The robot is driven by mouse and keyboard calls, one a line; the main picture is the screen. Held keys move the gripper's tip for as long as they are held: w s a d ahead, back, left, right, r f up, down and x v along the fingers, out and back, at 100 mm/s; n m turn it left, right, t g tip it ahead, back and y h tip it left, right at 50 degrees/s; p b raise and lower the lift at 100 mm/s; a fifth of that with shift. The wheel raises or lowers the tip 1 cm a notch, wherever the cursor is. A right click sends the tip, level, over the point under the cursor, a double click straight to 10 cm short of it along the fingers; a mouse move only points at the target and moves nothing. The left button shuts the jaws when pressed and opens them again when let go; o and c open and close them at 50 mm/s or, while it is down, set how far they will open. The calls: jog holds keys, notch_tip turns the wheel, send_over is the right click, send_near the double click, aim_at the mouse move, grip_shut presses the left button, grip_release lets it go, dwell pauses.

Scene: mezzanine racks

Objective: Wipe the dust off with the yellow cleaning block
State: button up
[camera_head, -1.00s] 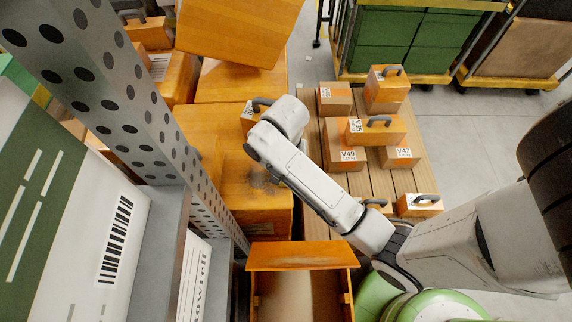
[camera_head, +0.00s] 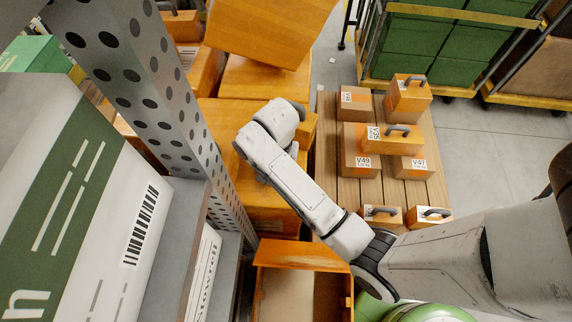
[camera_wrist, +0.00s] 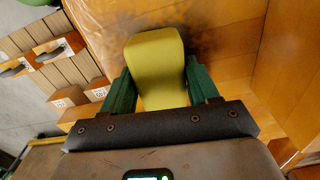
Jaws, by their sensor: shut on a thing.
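The yellow cleaning block (camera_wrist: 155,55) sits between the green fingers of my gripper (camera_wrist: 158,78) in the wrist view. The gripper is shut on it. Dark dust (camera_wrist: 208,40) is smeared on an orange-brown surface (camera_wrist: 232,12) around and beyond the block's far end. I cannot tell whether the block touches that surface. In the head view my arm covers the gripper, the block and the dust, over a large orange box (camera_head: 226,150).
A perforated grey rack post (camera_head: 165,110) and white-green cartons (camera_head: 95,200) stand at left. An open orange box (camera_head: 300,254) is in front. A slatted pallet (camera_head: 380,190) with several handled boxes lies right. A cart of green crates (camera_head: 410,50) stands behind.

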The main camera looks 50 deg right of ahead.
aim_at(254, 172)
jog(key=shift+w+a+p, duration=0.15)
jog(key=shift+w+a, duration=0.4)
jog(key=shift+w, duration=0.25)
jog(key=shift+w+a+p, duration=0.15)
jog(key=shift+w+a, duration=0.4)
jog(key=shift+w, duration=0.25)
jog(key=shift+w+a+f, duration=0.1)
jog(key=shift+w+a, duration=0.35)
jog(key=shift+w, duration=0.25)
jog(key=shift+w+a, duration=0.45)
jog(key=shift+w, duration=0.2)
jog(key=shift+p, duration=0.4)
